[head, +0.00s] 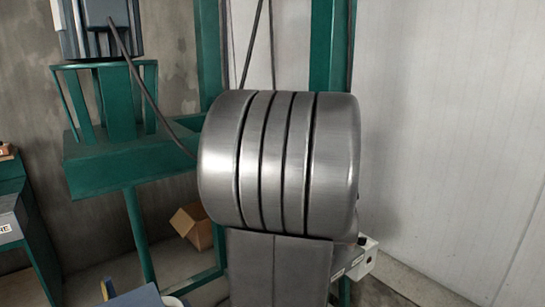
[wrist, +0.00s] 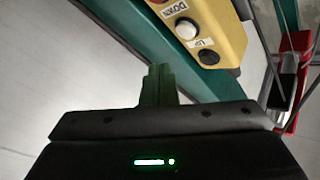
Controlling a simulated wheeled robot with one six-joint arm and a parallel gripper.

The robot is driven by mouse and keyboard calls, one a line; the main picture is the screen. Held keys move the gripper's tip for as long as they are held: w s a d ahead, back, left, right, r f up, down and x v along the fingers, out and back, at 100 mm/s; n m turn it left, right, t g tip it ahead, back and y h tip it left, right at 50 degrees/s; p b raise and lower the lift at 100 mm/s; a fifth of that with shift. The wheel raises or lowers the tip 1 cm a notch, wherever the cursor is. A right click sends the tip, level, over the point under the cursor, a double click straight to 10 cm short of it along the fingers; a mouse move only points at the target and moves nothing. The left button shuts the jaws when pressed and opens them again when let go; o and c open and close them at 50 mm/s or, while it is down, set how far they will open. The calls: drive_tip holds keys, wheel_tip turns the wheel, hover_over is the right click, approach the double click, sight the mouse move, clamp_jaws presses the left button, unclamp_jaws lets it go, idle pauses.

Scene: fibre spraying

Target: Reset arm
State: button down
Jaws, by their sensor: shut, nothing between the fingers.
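My gripper (wrist: 157,84) shows in the wrist view, its green fingers together and empty, above its dark body with a lit green mark. The fingertips point toward a green beam (wrist: 170,55) and a yellow control box (wrist: 205,28) marked DOWN and UP. They appear apart from the box, though the exact gap cannot be told. A white button (wrist: 186,28) and a dark button (wrist: 208,57) show on the box. My gripper does not show in the head view, where a large grey ribbed cylinder, possibly part of my arm, blocks the middle.
A green machine frame (head: 128,165) stands at the left and behind the cylinder. A grey-blue unit (head: 100,28) sits on top of it. An open cardboard box (head: 192,225) is on the floor. A red part (wrist: 297,42) lies right in the wrist view. The white wall (head: 450,130) is bare.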

drive_tip(key=b, duration=0.4)
drive_tip(key=shift+s+d+f, duration=0.1)
drive_tip(key=shift+s+f, duration=0.1)
drive_tip(key=r+p, duration=0.1)
drive_tip(key=p, duration=0.2)
drive_tip(key=shift+p, duration=0.55)
drive_tip(key=shift+f+p, duration=0.1)
drive_tip(key=shift+p, duration=0.75)
